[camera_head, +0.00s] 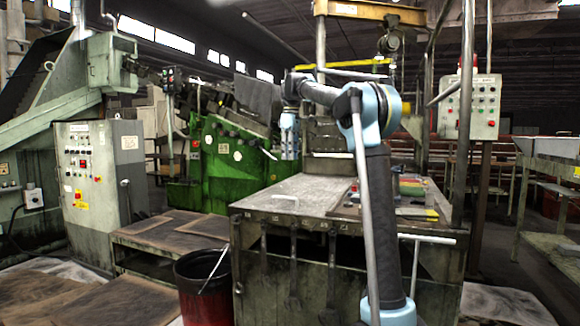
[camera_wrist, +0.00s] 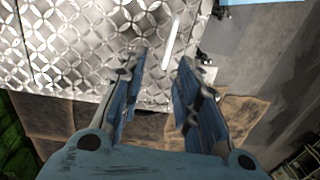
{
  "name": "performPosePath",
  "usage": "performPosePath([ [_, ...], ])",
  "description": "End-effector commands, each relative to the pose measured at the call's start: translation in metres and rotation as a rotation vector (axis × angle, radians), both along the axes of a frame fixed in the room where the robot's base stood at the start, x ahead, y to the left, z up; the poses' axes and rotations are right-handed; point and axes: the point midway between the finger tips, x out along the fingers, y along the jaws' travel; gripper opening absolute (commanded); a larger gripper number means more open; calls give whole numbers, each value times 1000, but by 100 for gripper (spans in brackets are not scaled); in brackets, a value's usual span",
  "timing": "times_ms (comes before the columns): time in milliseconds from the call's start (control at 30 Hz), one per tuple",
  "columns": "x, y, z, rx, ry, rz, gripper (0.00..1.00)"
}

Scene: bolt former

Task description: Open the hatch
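A flat metal plate (camera_head: 300,188), which looks like the hatch, lies level on top of the dark bench, with a pale handle bar (camera_head: 285,197) near its front left edge. In the wrist view the patterned plate (camera_wrist: 85,40) fills the upper left, and the pale handle bar (camera_wrist: 172,42) shows just beyond my fingertips. My gripper (camera_wrist: 162,70) is open and empty, with its two fingers apart. In the head view its small blue end (camera_head: 288,140) hangs above the bench's far left side. I cannot see it touching the plate or bar.
A red bin (camera_head: 203,290) stands at the bench's front left, beside low brown platforms (camera_head: 165,240). A green machine (camera_head: 235,155) stands behind. A control box (camera_head: 470,107) on a post is at right. A pale T-shaped bar (camera_head: 425,238) sticks out at the bench's front right.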

Motion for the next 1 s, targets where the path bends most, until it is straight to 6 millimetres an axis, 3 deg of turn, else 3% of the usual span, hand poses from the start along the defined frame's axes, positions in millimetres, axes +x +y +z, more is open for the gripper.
performPosePath([
  [200,2,-1,35,0,0,0,30],
  [400,3,-2,55,0,1,0,30],
  [1000,4,-2,64,0,1,-1,30],
])
